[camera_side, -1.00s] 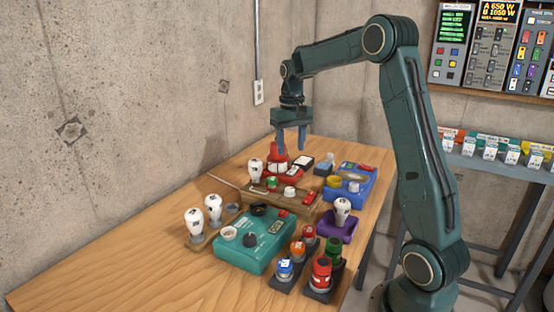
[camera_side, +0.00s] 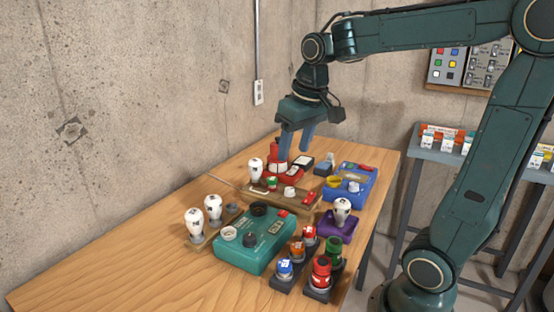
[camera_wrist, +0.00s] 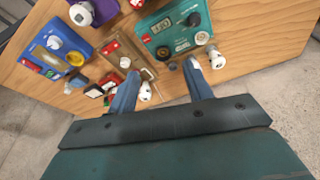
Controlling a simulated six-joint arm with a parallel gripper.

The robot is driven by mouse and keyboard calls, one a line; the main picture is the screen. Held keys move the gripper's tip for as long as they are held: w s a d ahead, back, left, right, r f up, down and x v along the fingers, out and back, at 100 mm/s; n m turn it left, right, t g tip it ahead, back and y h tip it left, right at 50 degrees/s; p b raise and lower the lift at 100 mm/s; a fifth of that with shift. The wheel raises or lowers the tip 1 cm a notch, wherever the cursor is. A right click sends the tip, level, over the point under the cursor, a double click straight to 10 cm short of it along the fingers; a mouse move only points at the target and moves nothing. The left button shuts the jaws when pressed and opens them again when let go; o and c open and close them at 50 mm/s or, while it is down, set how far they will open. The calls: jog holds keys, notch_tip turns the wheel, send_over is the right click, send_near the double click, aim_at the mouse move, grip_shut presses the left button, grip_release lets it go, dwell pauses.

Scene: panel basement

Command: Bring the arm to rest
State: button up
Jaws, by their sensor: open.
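My gripper (camera_side: 293,143) is open, with its two blue fingers apart and pointing down above the far part of the wooden table. In the side view its fingertips are near a red cone-shaped piece (camera_side: 274,153), and I cannot tell the exact gap. In the wrist view the gripper (camera_wrist: 160,88) has nothing between its fingers. My arm reaches in from the right, its upper link raised high.
The table (camera_side: 120,262) holds a teal box (camera_side: 240,258), a blue box (camera_side: 362,186), a purple base (camera_side: 340,226), a wooden tray (camera_side: 262,196), white bulb-like pieces and red, green and blue knobs. The table's near left is clear. A concrete wall (camera_side: 130,100) stands behind.

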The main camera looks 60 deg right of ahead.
jog(key=s+a+f+n+t, duration=0.2)
jog(key=s+a, duration=0.6)
jog(key=s, duration=0.4)
jog(key=shift+s+a+f+n+t+y, duration=0.15)
jog(key=shift+f+n+t+y, duration=0.25)
jog(key=shift+f+n, duration=0.2)
